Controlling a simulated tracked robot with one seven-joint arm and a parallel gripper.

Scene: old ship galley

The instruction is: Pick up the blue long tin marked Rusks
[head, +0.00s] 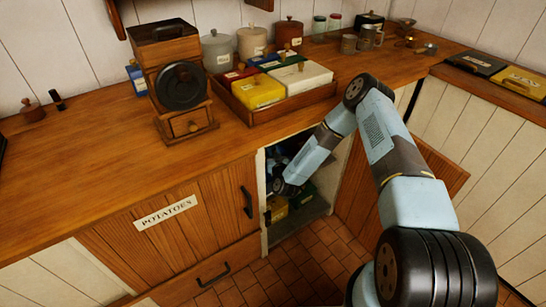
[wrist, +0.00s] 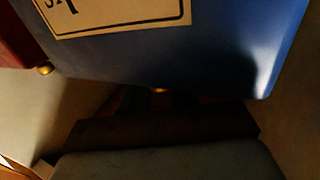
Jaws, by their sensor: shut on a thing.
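A blue tin (wrist: 190,50) fills the upper part of the wrist view, very close. It carries a cream label (wrist: 115,14) with dark lettering, cut off by the frame so the full word cannot be read. My gripper (wrist: 160,100) is shut on this tin at its lower edge; the fingers are dark and mostly hidden. In the head view my arm reaches down into the open cupboard (head: 320,205) under the counter. There the gripper and the held tin are hidden or too dark to make out.
The open door (head: 355,185) stands to the right. Above, the counter holds a grinder (head: 180,85) and a tray of tins (head: 290,115). A red thing (wrist: 20,40) is beside the blue tin.

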